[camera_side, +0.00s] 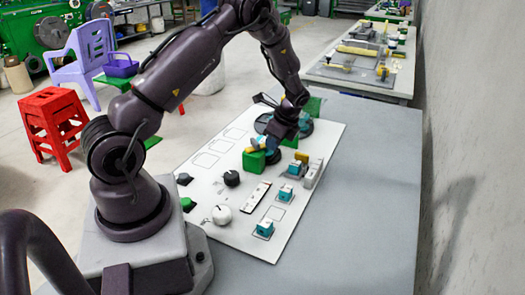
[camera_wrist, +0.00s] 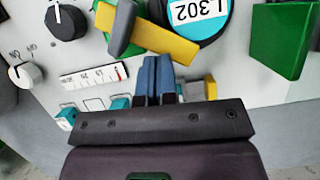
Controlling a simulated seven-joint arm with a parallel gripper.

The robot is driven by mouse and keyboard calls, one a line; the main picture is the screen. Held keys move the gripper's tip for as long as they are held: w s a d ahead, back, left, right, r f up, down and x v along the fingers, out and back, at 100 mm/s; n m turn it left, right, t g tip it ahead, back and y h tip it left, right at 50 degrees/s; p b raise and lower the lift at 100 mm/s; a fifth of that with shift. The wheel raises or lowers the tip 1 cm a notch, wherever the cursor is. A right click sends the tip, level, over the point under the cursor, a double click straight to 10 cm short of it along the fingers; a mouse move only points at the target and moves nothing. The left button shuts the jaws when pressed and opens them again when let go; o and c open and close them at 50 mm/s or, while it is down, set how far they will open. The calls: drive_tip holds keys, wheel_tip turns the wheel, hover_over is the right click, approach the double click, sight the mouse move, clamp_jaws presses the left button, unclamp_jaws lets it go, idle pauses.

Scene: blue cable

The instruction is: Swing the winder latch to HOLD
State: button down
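My gripper (camera_wrist: 157,65) shows in the wrist view as two blue fingers close together, with no clear gap and nothing visible between them. Just beyond the tips lies a yellow bar (camera_wrist: 165,42) with a dark grey-olive block (camera_wrist: 122,28) at its left end; it looks like the winder latch, though I cannot be sure. I cannot tell whether the fingers touch it. A round teal and black drum (camera_wrist: 202,22) labelled L302 lies beyond the bar. In the side view my gripper (camera_side: 269,143) is low over the panel by the yellow piece (camera_side: 257,148). No HOLD mark is readable.
A green block (camera_wrist: 282,38) stands right of the drum. A black knob (camera_wrist: 66,22), a white knob (camera_wrist: 25,74) and a scale strip (camera_wrist: 95,76) lie left. The white panel (camera_side: 222,150) has teal-topped parts (camera_side: 265,228) nearer. The grey table is clear at right.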

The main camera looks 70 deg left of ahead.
drive_tip(key=n, duration=0.1)
drive_tip(key=a+n+g+h, duration=0.1)
drive_tip(key=n, duration=0.1)
drive_tip(key=shift+w+a+n, duration=0.15)
drive_tip(key=shift+a+n, duration=0.1)
drive_tip(key=shift+n, duration=0.05)
drive_tip(key=shift+a+n+h, duration=0.4)
drive_tip(key=shift+n, duration=0.5)
drive_tip(key=shift+a+n, duration=0.15)
drive_tip(key=shift+n, duration=0.15)
drive_tip(key=w+d, duration=0.3)
drive_tip(key=shift+d, duration=0.25)
drive_tip(key=s+d+v, duration=0.1)
drive_tip(key=v, duration=0.8)
drive_tip(key=shift+r, duration=0.45)
drive_tip(key=shift+d, duration=0.15)
